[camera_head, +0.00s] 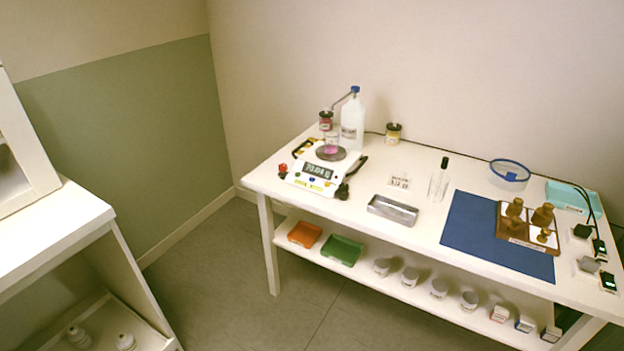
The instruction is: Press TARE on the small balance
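A white balance (341,165) with a dark digital display (317,171) stands at the left end of the white table. Small yellow-marked keys (312,184) run along its front edge; their lettering is too small to read, so I cannot tell which is TARE. A glass beaker (332,142) with pink contents stands on its round dark pan (330,154). Small devices with lit displays, one at the right edge (608,281), are also on the table; I cannot tell whether one is a balance. Neither of my grippers shows in this view.
A plastic bottle (352,122) and jars stand behind the balance. A white shelf unit (60,235) stands at left, with open floor (225,275) between.

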